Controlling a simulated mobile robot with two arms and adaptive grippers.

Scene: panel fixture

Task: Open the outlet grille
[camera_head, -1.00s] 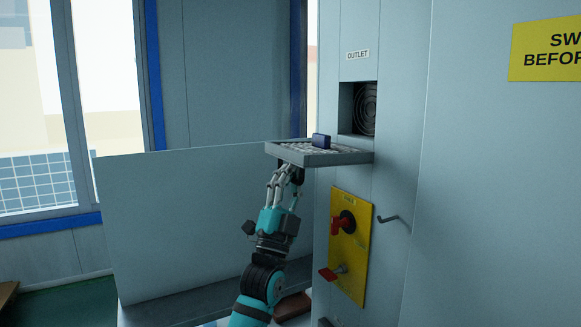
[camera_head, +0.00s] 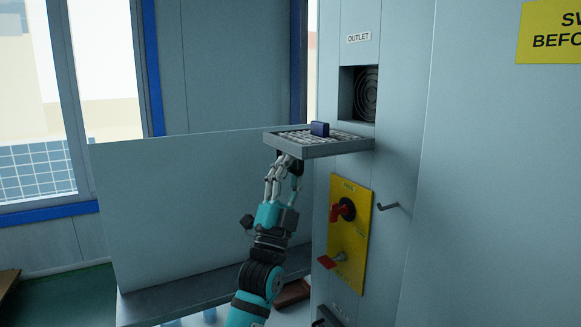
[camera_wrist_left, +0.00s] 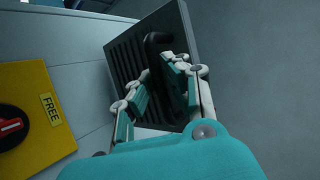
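The outlet grille (camera_head: 297,146) is a grey slatted panel below the square outlet opening (camera_head: 359,94). It is swung down and stands out about level from the cabinet, leaving the opening uncovered. A dark blue block (camera_head: 320,129) sits on its upper side. My left gripper (camera_head: 285,164) is under the grille, close to its underside. In the left wrist view, the slatted grille (camera_wrist_left: 128,53) fills the middle, with a dark curved handle (camera_wrist_left: 154,46) on it. The left fingers (camera_wrist_left: 162,88) are apart beside the handle, with slats showing between them. Whether they touch it is unclear. My right gripper is out of view.
A yellow panel (camera_head: 351,251) with red knobs is on the cabinet below the grille, close to the right of my left arm. A grey hook (camera_head: 389,207) juts out beside it. A large grey panel (camera_head: 180,205) stands behind my arm.

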